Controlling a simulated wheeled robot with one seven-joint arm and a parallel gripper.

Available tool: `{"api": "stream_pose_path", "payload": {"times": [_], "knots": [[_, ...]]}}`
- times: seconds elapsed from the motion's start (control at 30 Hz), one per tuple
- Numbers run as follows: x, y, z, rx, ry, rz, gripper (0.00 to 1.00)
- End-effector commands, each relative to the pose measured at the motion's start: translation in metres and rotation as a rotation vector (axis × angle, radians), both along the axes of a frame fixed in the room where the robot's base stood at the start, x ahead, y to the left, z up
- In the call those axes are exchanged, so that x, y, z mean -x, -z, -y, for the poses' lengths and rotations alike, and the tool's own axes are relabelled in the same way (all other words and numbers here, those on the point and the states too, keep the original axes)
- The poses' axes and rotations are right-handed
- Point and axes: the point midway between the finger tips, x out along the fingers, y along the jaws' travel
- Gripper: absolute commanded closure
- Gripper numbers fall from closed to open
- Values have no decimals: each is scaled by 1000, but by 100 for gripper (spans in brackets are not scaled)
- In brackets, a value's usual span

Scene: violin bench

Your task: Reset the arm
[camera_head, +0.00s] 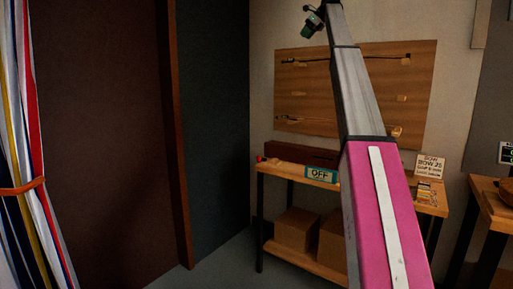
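My arm stretches away from the lower right up to the top edge of the view, with a pink near section and grey far sections. At its far end is my gripper (313,20), small and dark with a green part, high in front of the pale wall. It is too small to tell whether it is open or shut, or whether it holds anything. It appears above the wooden wall board in the picture, apart from the bench.
A wooden bench (285,172) stands against the wall, carrying a dark long case (300,154), an OFF sign (321,174) and a card (430,164). Boxes (297,230) fill its lower shelf. A wooden board (300,83) hangs above. A striped curtain (22,120) is at left.

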Motion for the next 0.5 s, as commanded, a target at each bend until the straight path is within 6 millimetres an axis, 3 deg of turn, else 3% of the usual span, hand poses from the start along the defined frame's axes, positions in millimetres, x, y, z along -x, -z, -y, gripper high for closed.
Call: {"api": "stream_pose_path", "payload": {"times": [0.27,0.5], "knots": [[-3,49,-2,36,-37,17,60],[-4,115,-5,88,-96,45,60]]}}
